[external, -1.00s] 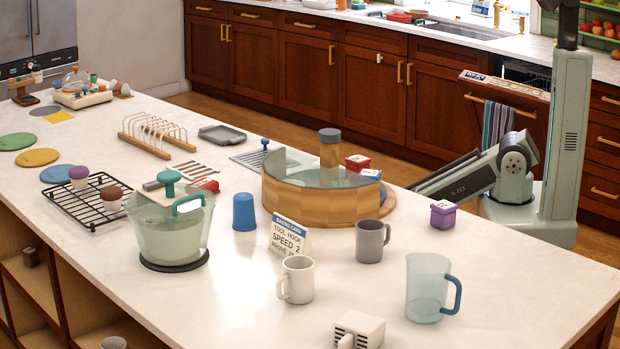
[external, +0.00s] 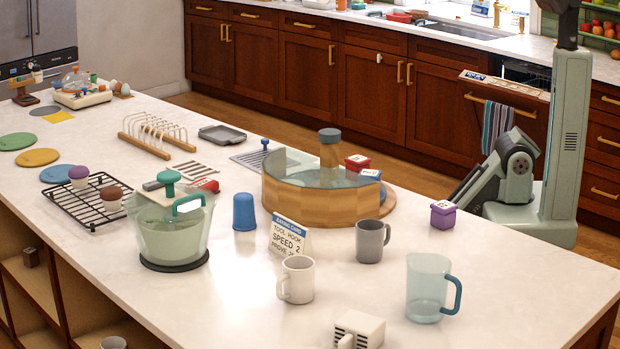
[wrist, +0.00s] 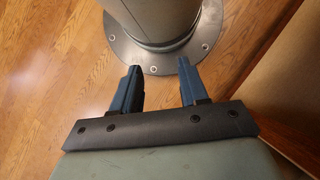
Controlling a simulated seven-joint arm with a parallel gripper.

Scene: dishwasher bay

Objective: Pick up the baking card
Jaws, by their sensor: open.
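The baking card (external: 288,238) is a small white card with a blue top band and dark print, standing tilted on the white counter. It is behind the white mug (external: 297,279), left of the grey mug (external: 371,240) and in front of the round wooden bin. My gripper (wrist: 161,88) shows in the wrist view with its two blue fingers apart and nothing between them. It points down at the wooden floor and my round base flange, away from the counter. In the external view the gripper cannot be made out; my folded arm is at the right, beyond the counter.
Around the card are a blue cup (external: 244,212), a mixing bowl (external: 173,228), the wooden bin (external: 318,205) with a glass lid, a clear jug (external: 427,288), a purple box (external: 443,214) and a white block (external: 358,329). The front left counter is clear.

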